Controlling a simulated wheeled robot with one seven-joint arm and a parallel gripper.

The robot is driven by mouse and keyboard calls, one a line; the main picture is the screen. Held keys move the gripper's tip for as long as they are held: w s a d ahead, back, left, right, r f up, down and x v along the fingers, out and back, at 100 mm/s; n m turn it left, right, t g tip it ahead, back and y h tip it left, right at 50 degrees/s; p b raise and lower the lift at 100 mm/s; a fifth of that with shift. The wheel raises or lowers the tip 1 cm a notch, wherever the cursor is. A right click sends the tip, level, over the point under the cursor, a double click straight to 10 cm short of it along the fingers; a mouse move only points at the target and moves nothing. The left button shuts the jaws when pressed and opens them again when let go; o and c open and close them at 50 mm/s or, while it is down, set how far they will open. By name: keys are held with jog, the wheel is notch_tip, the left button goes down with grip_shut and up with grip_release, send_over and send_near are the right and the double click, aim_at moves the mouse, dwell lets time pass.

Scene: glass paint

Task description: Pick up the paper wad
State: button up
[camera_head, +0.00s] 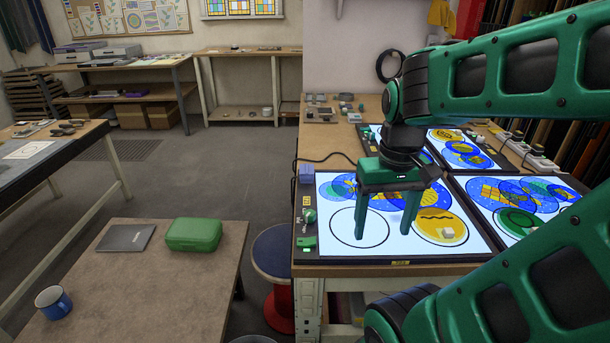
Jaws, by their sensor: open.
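A small, pale, blocky lump that looks like the paper wad (448,233) lies on the yellow painted circle at the front right of the nearest light panel (400,246). My gripper (382,234) points down over this panel with its two green fingers apart and nothing visible between them. In the picture it is left of the wad, near the empty black-outlined circle. Its exact height above the panel is hard to tell. The wad is not hidden by my arm.
More lit panels stand behind (470,148) and to the right (512,205). Small tools and a blue-violet block (306,173) line the panel's left edge. A low table at left holds a green case (194,234), a laptop-like slab (126,238) and a blue mug (53,301). A stool (274,258) stands between.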

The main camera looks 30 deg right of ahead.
jog(key=w+d+r+n, duration=0.2)
jog(key=w+n, duration=0.2)
jog(key=w, duration=0.4)
jog(key=w+d+r+n, duration=0.1)
jog(key=w+r+n, duration=0.2)
jog(key=w, duration=0.5)
jog(key=n+y, duration=0.1)
jog(key=n, duration=0.8)
send_near(307, 169)
jog(key=shift+t, duration=0.4)
jog(key=f, duration=0.2)
jog(key=s+f, duration=0.1)
jog(key=f, duration=0.1)
jog(key=shift+a+f, duration=0.1)
jog(key=shift+f, duration=0.15)
jog(key=shift+w+a+f, duration=0.1)
jog(key=shift+w+f, duration=0.05)
jog(key=shift+f, duration=0.7)
jog(key=shift+w+a+f, duration=0.1)
jog(key=shift+w+f, duration=0.1)
jog(key=shift+f, duration=0.6)
jog(key=shift+w+a+f, duration=0.1)
jog(key=shift+w+f, duration=0.05)
jog(key=shift+f, duration=0.7)
jog(key=c, duration=1.2)
jog(key=shift+r, duration=0.1)
